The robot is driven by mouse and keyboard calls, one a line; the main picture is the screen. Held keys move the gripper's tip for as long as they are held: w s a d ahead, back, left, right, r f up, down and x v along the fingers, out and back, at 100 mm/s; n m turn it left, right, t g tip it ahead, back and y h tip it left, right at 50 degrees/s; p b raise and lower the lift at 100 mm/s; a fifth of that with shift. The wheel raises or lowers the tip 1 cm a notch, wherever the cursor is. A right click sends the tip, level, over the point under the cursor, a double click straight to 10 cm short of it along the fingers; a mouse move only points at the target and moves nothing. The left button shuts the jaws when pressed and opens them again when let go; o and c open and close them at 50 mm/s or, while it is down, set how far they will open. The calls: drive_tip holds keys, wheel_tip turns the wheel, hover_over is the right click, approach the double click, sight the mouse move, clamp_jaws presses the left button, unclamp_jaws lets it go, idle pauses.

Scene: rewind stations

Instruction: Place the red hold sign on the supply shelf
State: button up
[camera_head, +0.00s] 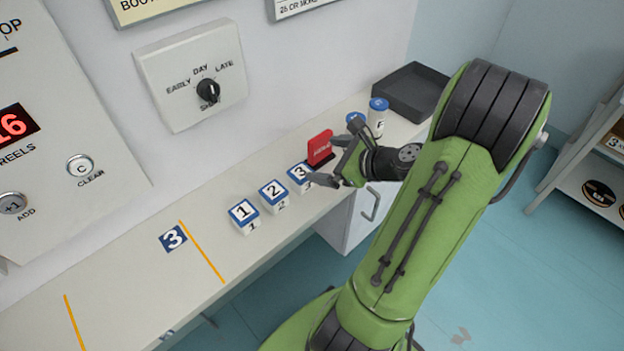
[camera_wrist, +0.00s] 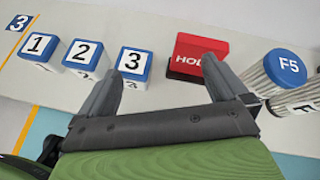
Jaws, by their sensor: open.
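The red hold sign (camera_head: 320,148) stands on the white counter, just right of the block marked 3. In the wrist view the red hold sign (camera_wrist: 195,53) lies ahead of the right fingertip, with white lettering partly covered by that finger. My gripper (camera_head: 333,172) is open and empty, close in front of the sign and the block marked 3. In the wrist view my gripper (camera_wrist: 165,75) has its fingers spread, with the gap between the block marked 3 and the sign. I cannot tell whether a finger touches the sign. The supply shelf is not clearly identifiable.
Blocks marked 1 (camera_head: 243,215), 2 (camera_head: 273,196) and 3 (camera_head: 300,177) stand in a row. Blue-capped canisters (camera_head: 377,116) stand right of the sign, before a dark tray (camera_head: 410,92). A rack (camera_head: 600,170) stands far right. The counter's left part is clear.

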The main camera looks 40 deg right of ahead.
drive_tip(key=a+r+n+g, duration=0.3)
drive_tip(key=a+n+g, duration=0.3)
drive_tip(key=a+n, duration=1.05)
drive_tip(key=s+a+r+n+h, duration=0.1)
drive_tip(key=s+a+r+n, duration=0.1)
drive_tip(key=s+n, duration=0.4)
drive_tip(key=s+a+r+n+h, duration=0.1)
drive_tip(key=s+a+r+n, duration=0.2)
drive_tip(key=s+n, duration=0.3)
drive_tip(key=shift+s+a+r+n, duration=0.2)
drive_tip(key=shift+r+n, duration=0.45)
drive_tip(key=shift+n, duration=0.6)
wheel_tip(320, 180, up, 12)
drive_tip(key=p, duration=1.2)
drive_tip(key=shift+w, duration=0.1)
